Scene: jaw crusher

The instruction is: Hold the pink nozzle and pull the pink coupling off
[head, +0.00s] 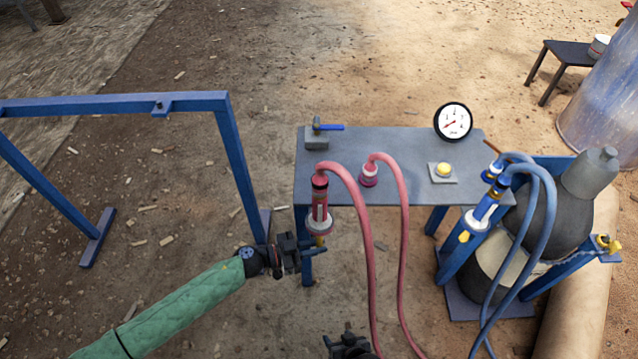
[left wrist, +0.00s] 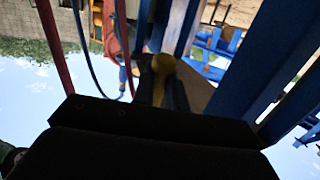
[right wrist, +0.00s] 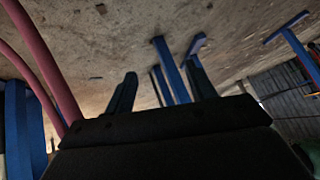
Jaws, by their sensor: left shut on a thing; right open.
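The pink nozzle (head: 319,215) stands upright at the table's front left edge, with a white collar and a yellow lower end (head: 319,241). The pink coupling (head: 320,182) sits on its top, joined to a pink hose. My left gripper (head: 308,250) is shut on the nozzle's yellow lower end, which shows between its fingers in the left wrist view (left wrist: 162,65). My right gripper (head: 348,343) is low at the bottom of the head view, apart from the coupling. Its fingers stand apart and empty in the right wrist view (right wrist: 160,92).
A second pink hose (head: 404,230) runs from a pink fitting (head: 368,175) on the grey table (head: 405,150). Both hoses hang down near my right gripper. A hammer, gauge (head: 453,121) and yellow button are on the table.

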